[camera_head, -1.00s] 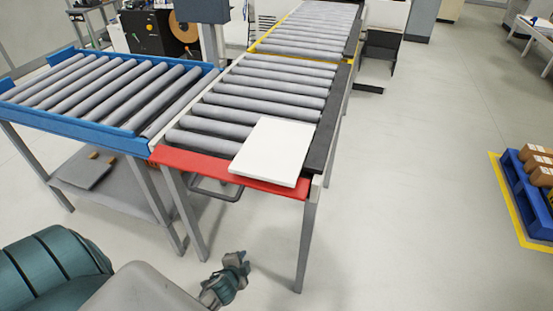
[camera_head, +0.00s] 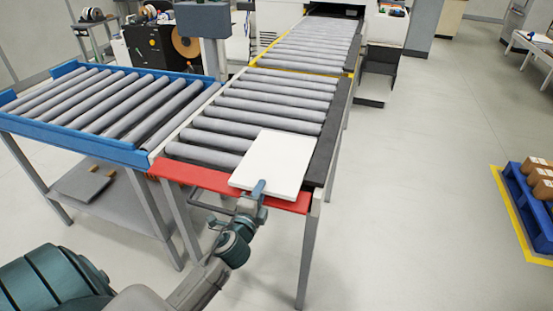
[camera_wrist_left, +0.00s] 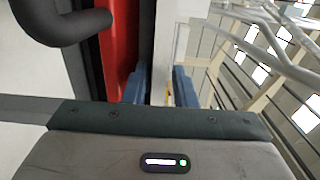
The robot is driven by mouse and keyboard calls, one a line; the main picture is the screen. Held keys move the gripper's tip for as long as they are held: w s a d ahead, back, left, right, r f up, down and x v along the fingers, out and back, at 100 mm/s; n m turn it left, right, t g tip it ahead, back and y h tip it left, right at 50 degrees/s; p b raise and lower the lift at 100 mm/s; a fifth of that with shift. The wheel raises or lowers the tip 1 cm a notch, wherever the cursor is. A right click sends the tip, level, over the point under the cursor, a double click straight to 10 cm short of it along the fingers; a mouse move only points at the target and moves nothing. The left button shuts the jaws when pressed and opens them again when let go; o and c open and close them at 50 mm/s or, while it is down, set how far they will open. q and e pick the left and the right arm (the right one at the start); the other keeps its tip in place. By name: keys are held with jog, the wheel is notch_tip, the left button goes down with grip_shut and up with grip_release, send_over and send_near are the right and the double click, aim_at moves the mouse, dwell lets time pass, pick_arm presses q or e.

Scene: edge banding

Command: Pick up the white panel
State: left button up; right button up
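The white panel (camera_head: 276,162) lies flat on the near end of the roller conveyor, its front edge over the red end bar. My left gripper (camera_head: 258,190) is at the panel's front edge, with one blue finger visible above the panel. In the left wrist view, the two blue fingers of my left gripper (camera_wrist_left: 160,86) are spread apart. The panel's pale edge (camera_wrist_left: 169,50) lies between them, with a dark gap on the left finger's side. My right gripper is not in view.
The red end bar (camera_head: 180,173) has a dark handle below it. A blue-framed roller table (camera_head: 72,129) stands to the left. Rollers (camera_head: 275,103) continue behind the panel. A blue pallet with cartons (camera_head: 530,202) is at the far right. The floor between is clear.

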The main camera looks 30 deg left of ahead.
aim_at(268, 178)
pick_arm(q)
jog(key=shift+w+r, duration=0.15)
jog(key=shift+w, duration=0.25)
jog(key=p+x, duration=0.1)
jog(key=x, duration=0.2)
jog(key=shift+w+p, duration=0.35)
jog(key=shift+p, duration=0.05)
jog(key=shift+w, duration=0.3)
jog(key=shift+w+a, duration=0.1)
jog(key=shift+w, duration=0.05)
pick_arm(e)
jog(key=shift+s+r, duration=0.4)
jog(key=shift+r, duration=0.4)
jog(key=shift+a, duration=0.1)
pick_arm(q)
grip_shut()
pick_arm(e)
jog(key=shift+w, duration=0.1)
